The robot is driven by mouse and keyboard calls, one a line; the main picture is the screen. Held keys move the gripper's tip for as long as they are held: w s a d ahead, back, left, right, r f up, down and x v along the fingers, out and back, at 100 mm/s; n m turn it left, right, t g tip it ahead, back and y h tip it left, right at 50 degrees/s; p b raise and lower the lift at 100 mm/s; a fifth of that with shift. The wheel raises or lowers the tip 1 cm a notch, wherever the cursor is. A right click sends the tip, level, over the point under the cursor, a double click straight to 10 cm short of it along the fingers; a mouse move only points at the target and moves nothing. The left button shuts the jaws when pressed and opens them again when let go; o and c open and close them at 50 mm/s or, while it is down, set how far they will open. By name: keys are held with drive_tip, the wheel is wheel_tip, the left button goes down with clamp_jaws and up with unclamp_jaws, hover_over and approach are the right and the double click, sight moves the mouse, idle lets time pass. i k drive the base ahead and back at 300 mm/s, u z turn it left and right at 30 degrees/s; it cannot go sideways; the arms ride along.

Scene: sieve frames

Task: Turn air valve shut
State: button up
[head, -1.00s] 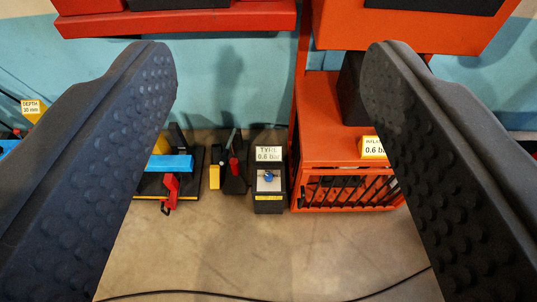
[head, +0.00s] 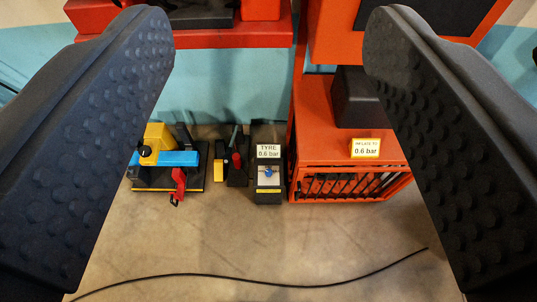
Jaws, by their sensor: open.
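A small blue valve knob (head: 268,172) sits on the light face of a dark box (head: 268,197) on the floor, near the middle of the head view. A sign (head: 268,151) on top of the box reads "TYRE 0.6 bar". My gripper (head: 268,40) is open and empty, its two dark dimpled fingers wide apart at the left and right of the picture. The box shows between and beyond the fingers, clear of both. How far the knob is turned is too small to tell.
An orange cabinet (head: 320,110) with a barred lower front stands right of the box, bearing an "inflate to 0.6 bar" sign (head: 365,148). Left are a blue, yellow and red device (head: 168,160) and a dark stand (head: 237,172). A black cable (head: 220,276) crosses the otherwise bare floor.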

sight(268, 172)
drive_tip(key=u, duration=0.05)
drive_tip(key=k, duration=0.25)
drive_tip(key=z, duration=0.1)
drive_tip(key=i, duration=1.25)
drive_tip(key=u, duration=1.1)
